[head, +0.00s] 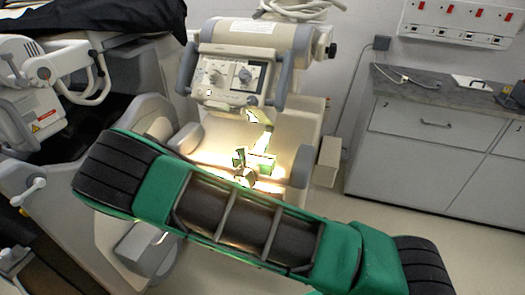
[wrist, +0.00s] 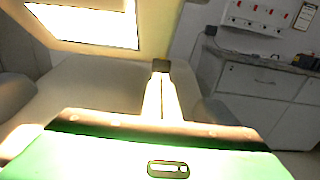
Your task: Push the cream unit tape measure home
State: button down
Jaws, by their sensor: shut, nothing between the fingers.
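The cream unit (head: 240,72), a wheeled machine with a knobbed control panel, stands behind my arm in the head view. My gripper (head: 257,121) is below its control panel, in front of its brightly lit lower body. In the wrist view my gripper (wrist: 160,67) has its fingers together, bright along their length with a dark tip, and nothing shows between them. The tip points towards the cream unit's pale surfaces; I cannot tell whether it touches them. I cannot make out the tape measure; glare and my own arm hide part of the unit's front.
Another pale machine (head: 35,85) stands at the left, partly under a black cover. A grey cabinet (head: 425,130) stands against the wall at the right. A small cream box (head: 328,160) is beside the cream unit. Bare floor shows at the lower right.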

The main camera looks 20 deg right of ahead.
jog(key=shift+d+r, duration=0.1)
jog(key=f+v, duration=0.3)
jog(key=v, duration=1)
jog(key=s+d+m+g, duration=0.1)
jog(key=d+m+g, duration=0.1)
jog(key=d+m, duration=0.1)
jog(key=s+d+m+g+h, duration=0.1)
jog(key=d+m+g, duration=0.2)
jog(key=d, duration=0.3)
jog(key=s+d+r+m+g+h, duration=0.1)
jog(key=d+m+g, duration=0.2)
jog(key=d+m, duration=0.1)
jog(key=shift+d, duration=0.2)
jog(key=s+d+m+g+y, duration=0.2)
jog(key=s+d+m+g, duration=0.4)
jog(key=s+d+m, duration=0.25)
jog(key=s+r+m+y, duration=0.5)
jog(key=s+r+m, duration=0.1)
jog(key=s+m, duration=0.2)
jog(key=s+d+r+m+y, duration=0.1)
jog(key=s+r+m+y, duration=0.4)
jog(key=s, duration=0.6)
notch_tip(320, 180, up, 2)
jog(key=m, duration=0.3)
jog(key=shift+s+d+g+y, duration=0.15)
jog(key=shift+s+g+y, duration=0.15)
jog(key=shift+y, duration=0.1)
jog(key=shift+r+m, duration=0.1)
jog(key=shift+m, duration=0.15)
